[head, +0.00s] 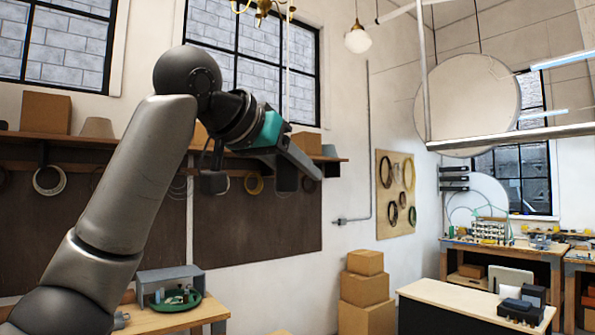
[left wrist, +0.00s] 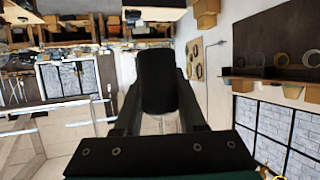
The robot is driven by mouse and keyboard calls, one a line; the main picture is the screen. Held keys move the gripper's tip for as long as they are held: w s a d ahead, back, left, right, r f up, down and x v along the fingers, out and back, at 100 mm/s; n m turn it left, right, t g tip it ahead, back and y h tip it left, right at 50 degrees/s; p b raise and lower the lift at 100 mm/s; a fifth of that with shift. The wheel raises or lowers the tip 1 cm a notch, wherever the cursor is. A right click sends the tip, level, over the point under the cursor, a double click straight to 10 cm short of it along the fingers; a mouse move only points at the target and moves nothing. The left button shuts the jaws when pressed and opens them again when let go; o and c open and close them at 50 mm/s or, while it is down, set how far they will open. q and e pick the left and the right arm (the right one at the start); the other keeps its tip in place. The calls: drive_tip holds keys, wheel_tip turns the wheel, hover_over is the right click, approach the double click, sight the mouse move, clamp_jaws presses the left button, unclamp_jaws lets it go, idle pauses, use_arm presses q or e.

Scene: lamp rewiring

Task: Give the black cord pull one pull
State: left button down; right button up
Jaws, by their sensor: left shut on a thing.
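My left gripper (head: 301,163) is raised in the middle of the head view, in front of the wall shelf. It is shut on the black cord pull (head: 287,179), whose dark lower end shows below the fingers. In the left wrist view the black cord pull (left wrist: 157,80) is a thick dark cylinder between the two fingers. A thin pale cord (head: 288,75) hangs from near the brass lamp (head: 262,8) down toward the gripper. Where the cord joins the pull is hidden by the gripper. My right gripper is in neither view.
A white globe pendant lamp (head: 358,39) hangs to the right. A wooden shelf (head: 85,142) with boxes runs along the wall behind the arm. Stacked cardboard boxes (head: 364,290) and a workbench (head: 460,302) stand below right. The air around the gripper looks clear.

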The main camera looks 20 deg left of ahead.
use_arm(q)
drive_tip(key=shift+r+p, duration=0.3)
drive_tip(key=shift+r, duration=0.25)
drive_tip(key=shift+c, duration=2)
unclamp_jaws()
drive_tip(key=shift+s, duration=0.1)
drive_tip(key=b+v, duration=0.3)
drive_tip(key=v, duration=1.2)
drive_tip(key=shift+b, duration=0.4)
drive_tip(key=shift+r, duration=0.1)
